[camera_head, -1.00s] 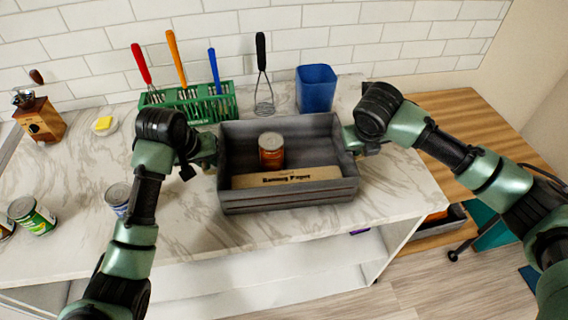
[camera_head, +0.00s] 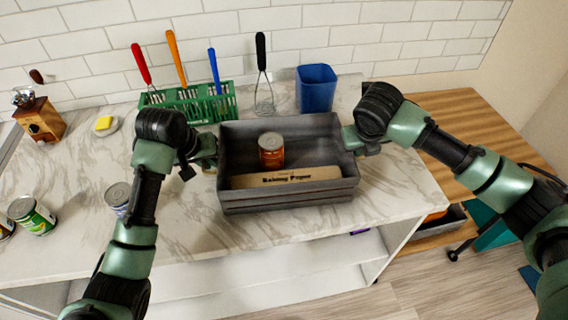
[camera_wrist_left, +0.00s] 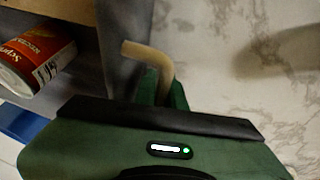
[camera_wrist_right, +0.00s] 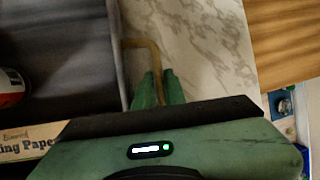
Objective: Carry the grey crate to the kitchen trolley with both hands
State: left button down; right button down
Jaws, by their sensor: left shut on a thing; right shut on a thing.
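The grey crate (camera_head: 290,198) is at the marble counter in the head view, with a can (camera_head: 271,150) and a baking paper box (camera_head: 285,178) inside. My left gripper (camera_head: 208,150) is at the crate's left side. In the left wrist view its green fingers (camera_wrist_left: 163,88) are shut on a tan handle (camera_wrist_left: 150,55) on the crate's side. My right gripper (camera_head: 352,140) is at the right side. In the right wrist view its fingers (camera_wrist_right: 157,90) are shut on the other handle (camera_wrist_right: 148,45). Whether the crate's underside touches the counter cannot be told.
The wooden-topped trolley (camera_head: 465,105) stands right of the counter, partly behind my right arm. A green utensil rack (camera_head: 190,105) and blue container (camera_head: 316,88) stand behind the crate. Several cans, including a green one (camera_head: 32,215), stand at left. Counter (camera_head: 400,190) right of the crate is clear.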

pick_arm(q)
jog(key=shift+w+r, duration=0.15)
jog(key=shift+r, duration=0.15)
pick_arm(e)
jog(key=shift+w+r, duration=0.1)
jog(key=shift+r, duration=0.2)
dwell(0.3)
